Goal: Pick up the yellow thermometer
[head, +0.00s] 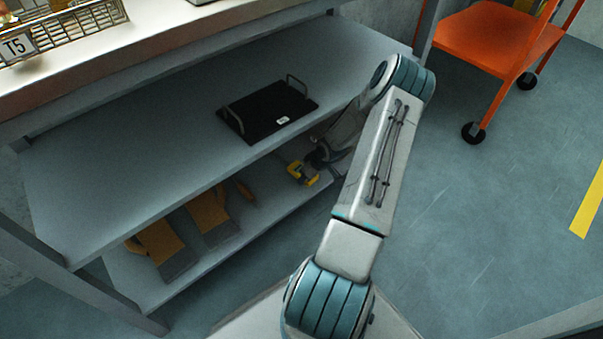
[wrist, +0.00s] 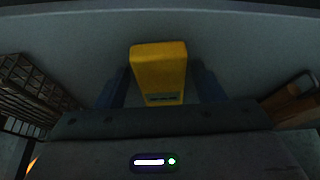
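The yellow thermometer (wrist: 159,68) is in the middle of the wrist view, a blocky yellow body with a dark marking at its near end. My gripper (wrist: 161,80) has one blue finger on each side of it. Narrow gaps show between the fingers and the yellow body, so the gripper looks open around it. In the head view the thermometer (head: 302,174) is at the lower shelf's edge, below the upper shelf. My gripper there is mostly hidden behind my arm and the shelf.
The upper grey shelf (head: 120,170) overhangs the lower shelf (head: 272,222). A black tray (head: 262,112) lies on the upper shelf. Orange-brown gloves (head: 160,243) lie left on the lower shelf. In the wrist view, a wire basket (wrist: 32,85) stands left and an orange-brown object (wrist: 295,104) right.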

